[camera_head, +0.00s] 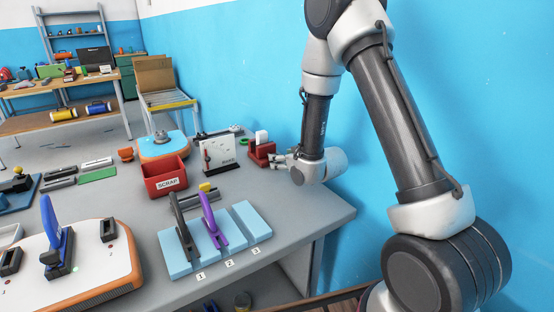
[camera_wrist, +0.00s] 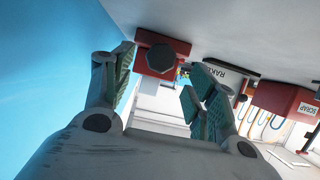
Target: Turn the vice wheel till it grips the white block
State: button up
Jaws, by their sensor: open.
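The red vice (camera_head: 261,154) stands near the far right edge of the grey bench. The white block (camera_head: 261,137) sits upright at its top in the head view; whether the jaws touch it I cannot tell. In the wrist view the vice (camera_wrist: 178,42) appears upside down, with its dark, faceted wheel (camera_wrist: 160,58) facing me. My gripper (camera_head: 279,159) is open and empty, just right of the vice. In the wrist view its fingers (camera_wrist: 160,70) are spread, with the wheel between and beyond them, apart from it. The white block is not clear in the wrist view.
Blue pads (camera_head: 250,221) with a purple-handled tool (camera_head: 214,222) lie in front. The blue wall (camera_head: 400,110) is close on the right.

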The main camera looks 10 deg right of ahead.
jog(key=x, duration=0.5)
jog(key=shift+c, duration=0.4)
jog(key=c, duration=0.9)
jog(key=shift+c, duration=0.2)
